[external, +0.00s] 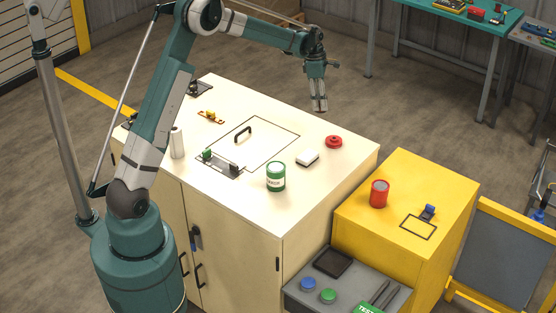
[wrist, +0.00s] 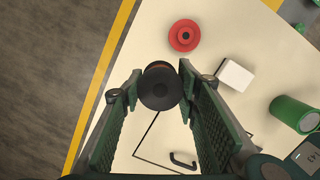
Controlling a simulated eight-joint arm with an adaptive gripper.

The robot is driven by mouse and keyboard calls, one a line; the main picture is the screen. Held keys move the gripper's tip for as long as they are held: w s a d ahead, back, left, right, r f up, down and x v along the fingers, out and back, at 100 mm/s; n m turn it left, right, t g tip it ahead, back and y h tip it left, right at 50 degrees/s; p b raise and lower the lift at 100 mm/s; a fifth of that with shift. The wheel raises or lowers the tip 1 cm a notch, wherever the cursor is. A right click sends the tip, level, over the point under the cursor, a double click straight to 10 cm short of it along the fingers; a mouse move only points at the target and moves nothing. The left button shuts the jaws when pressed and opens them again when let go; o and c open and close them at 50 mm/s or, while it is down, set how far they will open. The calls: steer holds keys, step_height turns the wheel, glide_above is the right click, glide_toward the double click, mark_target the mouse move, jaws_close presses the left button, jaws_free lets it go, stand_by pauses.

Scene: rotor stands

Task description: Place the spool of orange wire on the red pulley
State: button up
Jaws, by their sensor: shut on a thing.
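The red pulley (external: 334,142) lies flat on the cream cabinet top near its far right edge. In the wrist view it (wrist: 185,35) is a red disc with a dark centre, ahead of the fingertips. My gripper (external: 321,107) is above the cabinet top, pointing down, a little left of the pulley in the external view. In the wrist view my gripper (wrist: 160,88) is shut on a dark round spool (wrist: 161,88), with a trace of orange-brown at its upper rim. The wire is mostly hidden by the dark flange. The spool is apart from the pulley.
A white block (external: 307,158) and a green can (external: 276,176) stand near the pulley. A black handle (external: 243,132) sits inside an outlined square. A bracket plate (external: 220,164) and a white cylinder (external: 177,143) are farther left. A yellow cabinet holds a red can (external: 379,194).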

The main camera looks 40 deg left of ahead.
glide_above(336, 138)
steer(key=shift+s+a+r+m, duration=0.2)
steer(key=shift+a+r+m, duration=0.1)
steer(key=shift+r+m, duration=0.15)
steer(key=shift+f, duration=0.1)
steer(key=shift+f, duration=3.05)
steer(key=shift+f+p, duration=0.45)
steer(key=shift+f, duration=1.45)
steer(key=shift+f, duration=0.2)
steer(key=o, duration=0.9)
steer(key=shift+o, duration=0.2)
